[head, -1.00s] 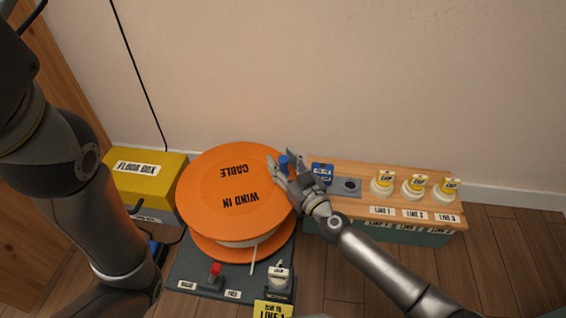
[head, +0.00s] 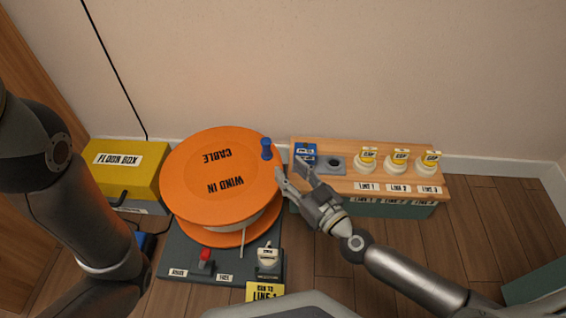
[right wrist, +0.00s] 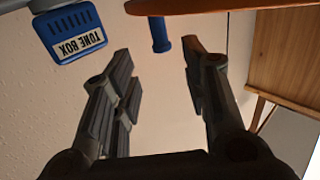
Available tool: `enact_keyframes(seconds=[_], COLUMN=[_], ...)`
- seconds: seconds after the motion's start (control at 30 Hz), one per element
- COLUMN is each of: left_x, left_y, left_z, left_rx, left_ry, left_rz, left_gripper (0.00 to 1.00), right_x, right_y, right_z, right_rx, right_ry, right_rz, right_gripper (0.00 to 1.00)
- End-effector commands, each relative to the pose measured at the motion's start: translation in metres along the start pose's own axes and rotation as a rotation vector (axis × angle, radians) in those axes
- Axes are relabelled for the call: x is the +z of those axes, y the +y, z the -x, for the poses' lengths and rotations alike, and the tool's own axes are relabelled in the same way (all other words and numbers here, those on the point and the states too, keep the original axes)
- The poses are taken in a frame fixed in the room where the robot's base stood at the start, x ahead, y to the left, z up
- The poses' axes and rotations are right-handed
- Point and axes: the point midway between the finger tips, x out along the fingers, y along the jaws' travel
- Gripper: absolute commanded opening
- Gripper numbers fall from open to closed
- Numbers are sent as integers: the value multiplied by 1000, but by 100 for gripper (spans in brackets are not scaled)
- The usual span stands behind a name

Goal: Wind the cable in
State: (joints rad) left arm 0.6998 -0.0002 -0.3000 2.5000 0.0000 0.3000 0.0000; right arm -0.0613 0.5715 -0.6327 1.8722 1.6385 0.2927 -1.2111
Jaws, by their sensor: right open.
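The orange cable reel (head: 205,172), marked "CABLE" and "WIND IN", stands on a dark grey base (head: 190,248). Its blue crank handle (head: 266,148) stands upright near the right rim of the top disc. White cable shows on the drum, with a short end hanging at the front. My right gripper (head: 292,178) is open and empty, just right of the reel's rim and in front of the handle, apart from it. In the right wrist view the blue handle (right wrist: 160,36) shows beyond the spread fingers (right wrist: 160,70). My left gripper is out of view; only the left arm shows.
A yellow floor box (head: 122,165) stands left of the reel. A wooden shelf (head: 345,185) with a blue tone box (head: 305,152) and several white, yellow-tagged caps is at the right. The base carries a red knob (head: 205,256) and a white-topped switch (head: 268,256).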

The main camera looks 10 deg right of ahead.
Motion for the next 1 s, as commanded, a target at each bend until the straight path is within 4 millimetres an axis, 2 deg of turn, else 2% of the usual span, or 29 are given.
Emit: enact_keyframes(seconds=[0.33,0.53,0.67,1.0], left_x=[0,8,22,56], left_y=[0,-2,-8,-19], left_z=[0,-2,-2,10], left_rx=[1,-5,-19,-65], left_ry=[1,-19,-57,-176], left_rz=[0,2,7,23], left_gripper=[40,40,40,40], right_x=[0,-7,-19,-39], right_y=[0,0,0,0], right_z=[5,6,8,19], right_rx=[0,-4,-10,-14], right_ry=[0,0,-5,-68], right_rz=[0,-52,-183,-648], right_gripper=[41,16,0,0])
